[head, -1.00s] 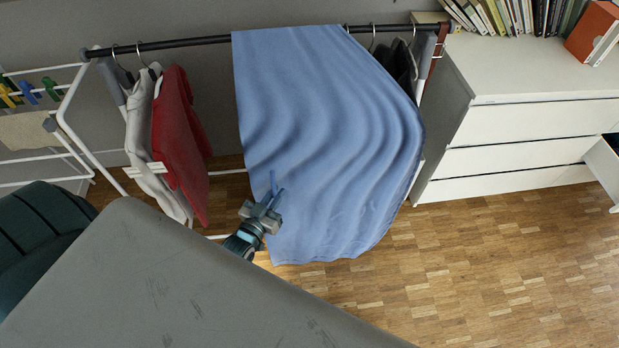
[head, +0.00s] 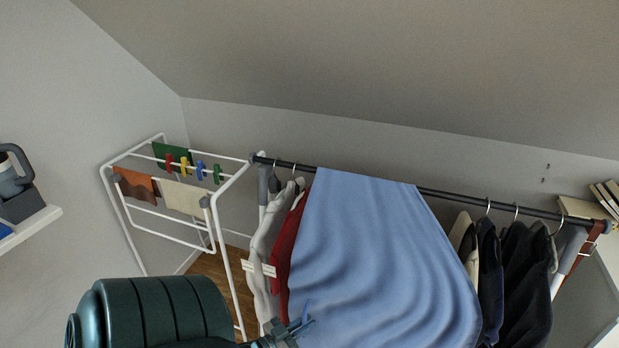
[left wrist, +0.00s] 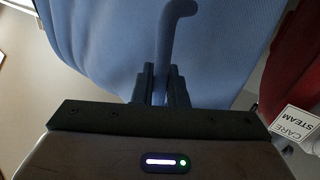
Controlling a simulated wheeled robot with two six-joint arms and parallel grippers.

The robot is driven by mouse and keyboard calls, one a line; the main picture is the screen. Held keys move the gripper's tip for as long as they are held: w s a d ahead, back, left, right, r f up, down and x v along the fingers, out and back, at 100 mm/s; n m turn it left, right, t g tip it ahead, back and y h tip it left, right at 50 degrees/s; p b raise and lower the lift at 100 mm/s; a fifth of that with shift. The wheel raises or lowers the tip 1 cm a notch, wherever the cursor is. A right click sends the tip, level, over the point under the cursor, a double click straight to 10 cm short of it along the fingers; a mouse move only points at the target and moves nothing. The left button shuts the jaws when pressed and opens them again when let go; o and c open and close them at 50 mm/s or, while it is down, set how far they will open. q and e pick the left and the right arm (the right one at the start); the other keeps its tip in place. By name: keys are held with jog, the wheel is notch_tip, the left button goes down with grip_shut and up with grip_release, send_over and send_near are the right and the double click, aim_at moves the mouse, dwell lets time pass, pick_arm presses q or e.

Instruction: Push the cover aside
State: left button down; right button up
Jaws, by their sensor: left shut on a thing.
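The blue cover (head: 375,255) hangs over the dark clothes rail (head: 455,198), lying over its left-middle part. Its lower end is cut off by the bottom of the head view. My right gripper is not in view.
Left of the cover hang a red garment (head: 288,240) and a pale one (head: 265,250). Several dark garments (head: 525,285) hang uncovered at right. A white drying rack (head: 150,235) with pegs stands left. Books (head: 607,195) are at the far right.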

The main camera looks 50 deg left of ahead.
pick_arm(q)
jog(key=c, duration=1.8)
grip_release()
jog(key=s+b, duration=0.1)
jog(key=s, duration=1)
jog(key=shift+f, duration=0.1)
